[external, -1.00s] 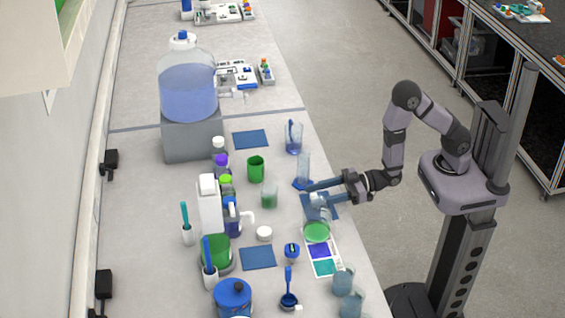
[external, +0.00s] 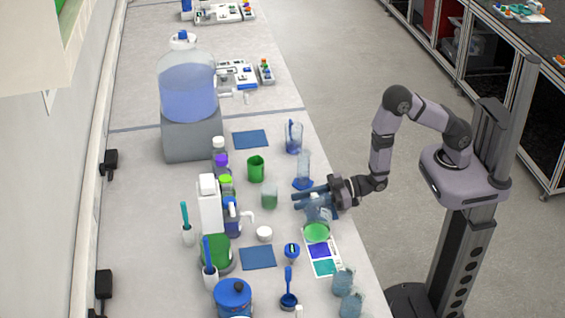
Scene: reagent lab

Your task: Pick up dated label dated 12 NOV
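No date such as 12 NOV can be read in the external view, so I cannot tell which item is the dated label. A white sheet (external: 334,262) near the bench's right edge carries a purple patch (external: 320,251) and a teal patch (external: 325,268). A green round dish (external: 316,233) lies at its upper end. My gripper (external: 297,199) reaches left over the bench, with its two fingers apart and nothing visible between them. It is above the sheet in the picture, over a blue mat (external: 327,215) and a clear vessel that it partly hides.
A tall clear cylinder (external: 304,167) with a blue base stands close behind my gripper. A green-tinted beaker (external: 269,195) and a white jug (external: 209,207) stand to the left. Two clear beakers (external: 344,281) stand near the front edge. A bare blue mat (external: 257,258) lies left of the sheet.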

